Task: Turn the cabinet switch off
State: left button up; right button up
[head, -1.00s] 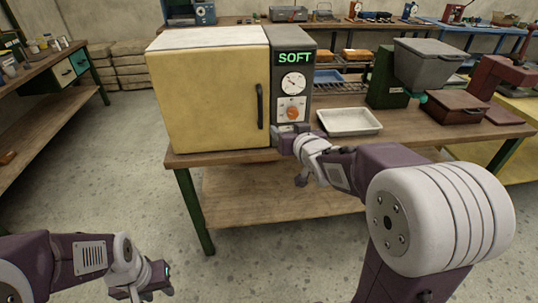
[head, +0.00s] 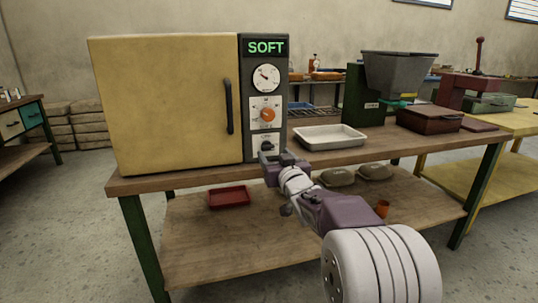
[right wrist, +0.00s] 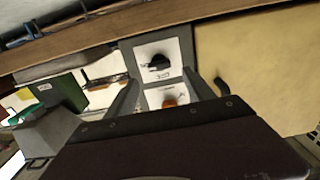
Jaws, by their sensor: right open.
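The yellow cabinet (head: 170,100) stands on a wooden bench, its door closed. Its dark control panel (head: 279,90) has a green "SOFT" display, a round gauge (head: 266,77) and an orange knob (head: 267,115). Below them is a black switch (head: 266,145) on a white plate; it also shows in the right wrist view (right wrist: 160,62), above the orange knob (right wrist: 169,102). My right gripper (head: 272,156) is open just in front of the panel's lower end. Its fingers frame the switch plates in the right wrist view; contact is not visible. My left gripper is out of view.
A pale tray (head: 330,138) sits on the bench right of the panel. Further right are a grey hopper machine (head: 400,72) and a brown box (head: 430,118). A red tray (head: 229,197) and sacks lie on the lower shelf.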

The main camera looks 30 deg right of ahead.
aim_at(269, 148)
jog(key=b+x, duration=0.1)
jog(key=x, duration=0.5)
jog(key=shift+w, duration=0.1)
grip_shut()
jog(key=shift+f, duration=0.1)
